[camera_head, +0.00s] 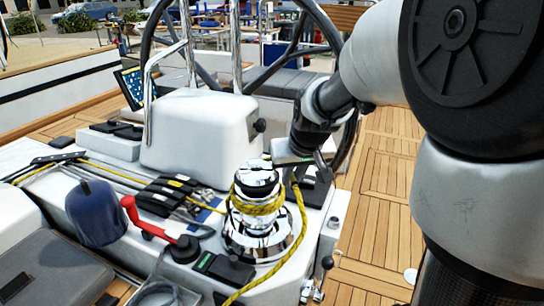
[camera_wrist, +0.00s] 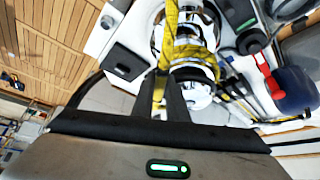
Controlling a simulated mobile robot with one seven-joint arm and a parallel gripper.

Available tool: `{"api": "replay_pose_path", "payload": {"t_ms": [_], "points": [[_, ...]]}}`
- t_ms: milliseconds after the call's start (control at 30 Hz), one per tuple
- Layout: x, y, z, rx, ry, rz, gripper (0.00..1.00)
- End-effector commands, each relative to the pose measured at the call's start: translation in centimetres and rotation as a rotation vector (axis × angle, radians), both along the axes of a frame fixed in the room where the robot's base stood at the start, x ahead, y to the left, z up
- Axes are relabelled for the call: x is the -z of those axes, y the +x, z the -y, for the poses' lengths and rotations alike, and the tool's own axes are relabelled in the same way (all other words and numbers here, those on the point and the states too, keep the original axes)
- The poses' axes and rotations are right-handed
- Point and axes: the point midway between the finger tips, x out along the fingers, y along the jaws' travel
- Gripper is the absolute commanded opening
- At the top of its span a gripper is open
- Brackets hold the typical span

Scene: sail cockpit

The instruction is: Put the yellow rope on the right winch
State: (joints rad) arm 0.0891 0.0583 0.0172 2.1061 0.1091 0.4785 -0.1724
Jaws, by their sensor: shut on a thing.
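A chrome winch (camera_head: 257,240) stands on the white cockpit console in the head view, with the yellow rope (camera_head: 302,220) wrapped around its drum. The rope's free part rises on the drum's right side to my gripper (camera_head: 294,172) and another part runs down to the front edge. My gripper is just right of and beside the winch top. In the wrist view, the dark fingers (camera_wrist: 168,97) are shut on the yellow rope (camera_wrist: 170,35), with the winch (camera_wrist: 193,73) close behind them. The exact grip point is partly hidden by the fingers.
A red-handled lever (camera_head: 146,220) and a blue covered winch (camera_head: 95,212) stand to the left. Black rope clutches (camera_head: 168,194) lie behind them. A white pedestal (camera_head: 200,135) and a steering wheel (camera_head: 285,65) are behind. Wooden deck (camera_head: 385,185) is open on the right.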

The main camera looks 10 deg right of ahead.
Motion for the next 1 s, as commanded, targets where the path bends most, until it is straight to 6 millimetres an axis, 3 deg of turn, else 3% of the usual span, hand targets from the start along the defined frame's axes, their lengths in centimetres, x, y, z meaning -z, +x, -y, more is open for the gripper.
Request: {"api": "replay_pose_path", "payload": {"t_ms": [633, 1000], "points": [[5.5, 0.0, 0.0, 0.0, 0.0, 0.001, 0.0], [5.8, 0.0, 0.0, 0.0, 0.0, 0.002, 0.0]]}}
